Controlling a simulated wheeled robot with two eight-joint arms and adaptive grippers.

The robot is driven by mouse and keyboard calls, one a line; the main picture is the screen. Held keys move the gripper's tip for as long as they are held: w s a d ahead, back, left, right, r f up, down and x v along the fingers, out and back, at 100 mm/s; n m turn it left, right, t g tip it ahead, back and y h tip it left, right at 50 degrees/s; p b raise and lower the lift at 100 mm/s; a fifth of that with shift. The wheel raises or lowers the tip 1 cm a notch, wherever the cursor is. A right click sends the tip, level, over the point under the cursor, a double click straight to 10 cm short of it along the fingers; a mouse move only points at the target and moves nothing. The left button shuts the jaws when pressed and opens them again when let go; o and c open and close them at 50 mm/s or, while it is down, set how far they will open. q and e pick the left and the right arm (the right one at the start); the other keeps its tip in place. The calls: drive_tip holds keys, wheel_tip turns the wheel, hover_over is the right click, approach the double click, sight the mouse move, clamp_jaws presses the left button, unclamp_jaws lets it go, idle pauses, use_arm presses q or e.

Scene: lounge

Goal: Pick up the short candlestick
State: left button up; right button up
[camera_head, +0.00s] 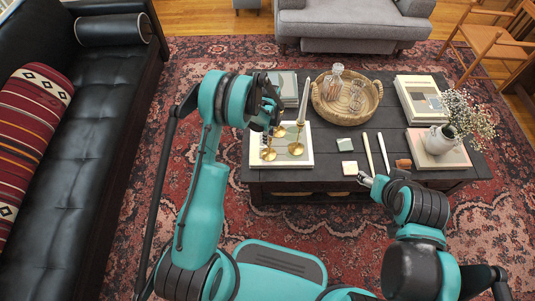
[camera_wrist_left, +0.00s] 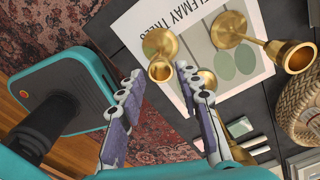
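Several brass candlesticks stand on a pale book (camera_head: 307,161) on the dark coffee table. The left front one (camera_head: 268,154) looks short in the left wrist view (camera_wrist_left: 160,42), its cup close beyond my fingertips. A taller one (camera_head: 296,149) stands to its right and also shows in the left wrist view (camera_wrist_left: 230,29). A white candle (camera_head: 304,100) rises behind them. My left gripper (camera_wrist_left: 160,90) is open and empty above the book; in the head view it (camera_head: 270,117) partly hides the candlesticks. My right gripper (camera_head: 364,180) is by the table's front edge, its opening unclear.
A wicker tray (camera_head: 326,112) with glassware is behind to the right. Stacked books (camera_head: 420,98) and a white flower vase (camera_head: 440,139) stand at the right. Two pale sticks (camera_head: 369,154) and small square blocks (camera_head: 345,144) lie at front centre. A black sofa (camera_head: 85,110) is left.

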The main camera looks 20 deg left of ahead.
sight(269, 153)
use_arm(q)
wheel_tip(269, 153, down, 10)
drive_tip(key=b, duration=0.3)
drive_tip(key=shift+f, duration=0.15)
clamp_jaws()
